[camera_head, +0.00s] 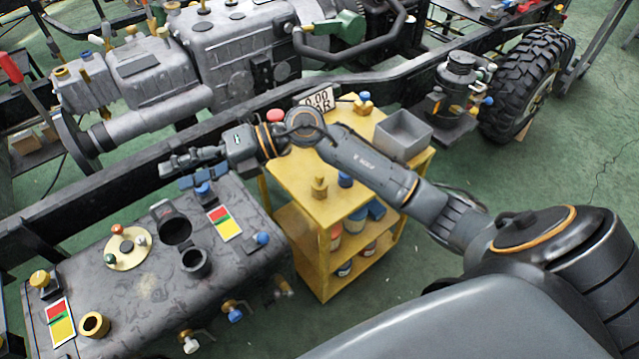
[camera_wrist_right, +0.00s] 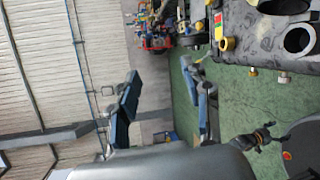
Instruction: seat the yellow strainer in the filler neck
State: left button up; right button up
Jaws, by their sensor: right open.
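A yellow hollow cup (camera_head: 95,324), which looks like the strainer, stands on the dark tank (camera_head: 145,315) near its front left; it also seems to show in the right wrist view (camera_wrist_right: 226,45). A round black filler neck (camera_head: 195,262) stands open on the tank top, with another dark opening (camera_head: 175,230) under a raised lid behind it. I cannot tell for sure which is the task's neck. My right gripper (camera_head: 175,175) is open and empty beyond the tank's back edge, away from the cup. Its blue-padded fingers (camera_wrist_right: 167,90) are apart in the wrist view. My left gripper is not in view.
A yellow cart (camera_head: 340,205) beside the tank bears a grey bin (camera_head: 402,135) and a brass fitting (camera_head: 320,188). The chassis rail (camera_head: 120,160) runs behind the tank. Valves (camera_head: 233,311) stick out at the tank's front. A round plate with knobs (camera_head: 128,250) lies on top.

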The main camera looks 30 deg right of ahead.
jog(key=w+d+f+n+g+h, duration=0.1)
jog(key=d+f+n+g+h, duration=0.1)
jog(key=d+f+h, duration=0.5)
jog(key=m+g+h, duration=0.2)
jog(key=m+h, duration=0.1)
jog(key=h, duration=0.5)
send_near(319, 175)
jog(key=f, duration=0.3)
jog(key=shift+w+a+f+p, duration=0.1)
jog(key=shift+w+f+p, duration=0.15)
jog(key=shift+f+p, duration=0.1)
jog(key=shift+s+f+p, duration=0.1)
jog(key=shift+f+p, duration=0.35)
jog(key=shift+f, duration=2.3)
grip_shut()
